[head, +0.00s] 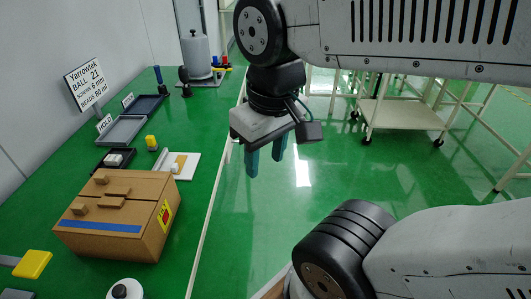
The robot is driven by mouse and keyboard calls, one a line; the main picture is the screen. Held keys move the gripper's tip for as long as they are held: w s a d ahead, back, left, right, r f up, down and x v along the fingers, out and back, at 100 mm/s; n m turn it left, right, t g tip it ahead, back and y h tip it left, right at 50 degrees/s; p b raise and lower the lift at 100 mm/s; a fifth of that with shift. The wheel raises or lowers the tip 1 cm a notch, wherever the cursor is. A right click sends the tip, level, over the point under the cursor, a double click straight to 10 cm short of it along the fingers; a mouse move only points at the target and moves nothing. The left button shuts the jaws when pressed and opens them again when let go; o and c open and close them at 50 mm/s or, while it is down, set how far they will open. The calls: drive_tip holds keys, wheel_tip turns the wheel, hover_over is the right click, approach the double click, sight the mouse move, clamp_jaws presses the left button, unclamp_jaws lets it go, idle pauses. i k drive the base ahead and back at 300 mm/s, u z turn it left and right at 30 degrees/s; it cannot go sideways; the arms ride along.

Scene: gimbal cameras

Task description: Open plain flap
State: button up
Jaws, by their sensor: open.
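A brown box (107,243) stands on the green bench at the left, its top closed. The top carries several small raised blocks, and a blue strip (100,226) runs along its near edge.
A yellow block (33,264) and a white round thing (125,290) are near the box. A white tray (188,172), dark trays and a sign (85,83) stand farther back. A cart (402,114) is across the open green floor.

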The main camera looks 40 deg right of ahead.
sight(128, 184)
drive_tip(key=u, duration=0.15)
drive_tip(key=k, duration=0.5)
drive_tip(key=u, duration=0.6)
drive_tip(key=k, duration=0.8)
drive_tip(key=z, duration=0.65)
drive_tip(key=i, duration=1.55)
drive_tip(key=u, duration=0.65)
